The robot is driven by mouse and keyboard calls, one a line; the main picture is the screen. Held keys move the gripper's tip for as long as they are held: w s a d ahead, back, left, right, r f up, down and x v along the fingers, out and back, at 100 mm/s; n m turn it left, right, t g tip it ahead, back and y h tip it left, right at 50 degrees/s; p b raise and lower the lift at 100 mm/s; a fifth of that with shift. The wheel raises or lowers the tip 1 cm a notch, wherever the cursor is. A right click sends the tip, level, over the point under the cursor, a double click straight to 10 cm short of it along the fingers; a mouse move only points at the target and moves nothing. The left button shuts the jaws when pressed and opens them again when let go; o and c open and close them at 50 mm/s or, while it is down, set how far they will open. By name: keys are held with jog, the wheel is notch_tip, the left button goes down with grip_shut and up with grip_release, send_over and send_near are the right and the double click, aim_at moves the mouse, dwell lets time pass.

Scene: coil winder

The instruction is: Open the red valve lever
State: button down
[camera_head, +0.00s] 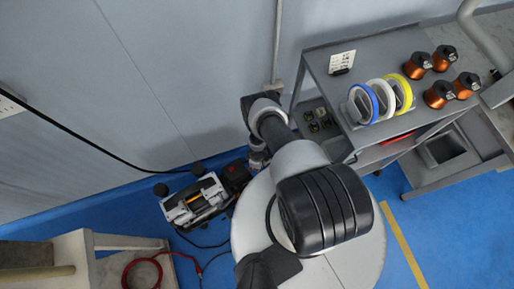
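I cannot make out a red valve lever in the head view. A grey vertical pipe (277,45) runs down the wall, and its lower end is close to or behind my arm. My arm reaches up and left over my round white base, toward the wall. Its dark far joint is near the foot of the pipe. My gripper's fingers do not show; the arm hides what is below and behind it.
A compressor-like machine (195,202) stands on the blue floor, left of my base. A red hose (143,262) lies at the lower left. A grey cart (325,85) at right carries tape rolls (363,104) and copper coils (438,95). Floor at lower right is clear.

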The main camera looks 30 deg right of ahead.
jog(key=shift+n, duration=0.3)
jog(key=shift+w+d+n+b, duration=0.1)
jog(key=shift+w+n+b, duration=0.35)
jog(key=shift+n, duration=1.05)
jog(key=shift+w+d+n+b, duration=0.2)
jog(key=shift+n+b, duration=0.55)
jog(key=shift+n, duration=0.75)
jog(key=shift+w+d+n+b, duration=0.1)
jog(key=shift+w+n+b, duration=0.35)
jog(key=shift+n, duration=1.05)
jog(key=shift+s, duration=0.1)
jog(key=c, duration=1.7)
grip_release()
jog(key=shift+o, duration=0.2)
